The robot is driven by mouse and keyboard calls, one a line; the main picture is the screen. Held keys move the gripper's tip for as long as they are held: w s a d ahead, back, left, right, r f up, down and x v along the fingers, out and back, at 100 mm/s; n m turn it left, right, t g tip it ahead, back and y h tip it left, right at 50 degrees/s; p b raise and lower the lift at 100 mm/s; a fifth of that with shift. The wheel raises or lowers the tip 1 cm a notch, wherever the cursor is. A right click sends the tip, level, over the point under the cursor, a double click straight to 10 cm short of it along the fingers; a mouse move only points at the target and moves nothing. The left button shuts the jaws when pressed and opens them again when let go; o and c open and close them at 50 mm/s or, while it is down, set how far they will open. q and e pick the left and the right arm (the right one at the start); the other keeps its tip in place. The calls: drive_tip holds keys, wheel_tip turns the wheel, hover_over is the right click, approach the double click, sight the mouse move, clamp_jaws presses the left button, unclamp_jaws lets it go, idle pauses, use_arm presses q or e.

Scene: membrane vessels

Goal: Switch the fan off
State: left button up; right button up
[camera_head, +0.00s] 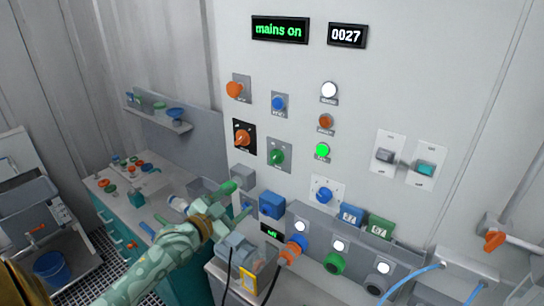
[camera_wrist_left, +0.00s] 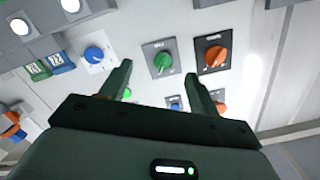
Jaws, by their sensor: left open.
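The grey wall panel (camera_head: 370,95) carries several knobs and switches; their labels are too small for me to tell which one is for the fan. There is an orange rotary knob on a black plate (camera_head: 242,138), also in the left wrist view (camera_wrist_left: 216,56). Beside it is a green knob (camera_head: 279,156), also in the wrist view (camera_wrist_left: 162,62). A blue knob (camera_head: 323,195) sits on a white plate. My left gripper (camera_head: 238,200) is open and empty, in front of the panel, below the orange and green knobs. My right gripper is not in view.
Displays read "mains on" (camera_head: 280,30) and "0027" (camera_head: 347,36). Two rocker switches (camera_head: 386,155) (camera_head: 426,170) sit at the right. A sloped console (camera_head: 310,233) with lit buttons juts out below. A teal bench (camera_head: 120,200) stands left.

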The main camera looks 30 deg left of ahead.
use_arm(q)
approach(274, 157)
drive_tip(key=shift+m+t, duration=0.3)
drive_tip(key=shift+t, duration=0.1)
drive_tip(key=w, duration=0.6)
drive_tip(key=w+f, duration=0.1)
drive_tip(key=w, duration=0.2)
drive_tip(key=shift+w+d+p, duration=0.25)
drive_tip(key=shift+d+p, duration=0.1)
drive_tip(key=shift+p, duration=0.05)
drive_tip(key=shift+r+h, duration=0.1)
drive_tip(key=shift+h, duration=0.2)
drive_tip(key=shift+c, duration=0.3)
drive_tip(key=c, duration=0.9)
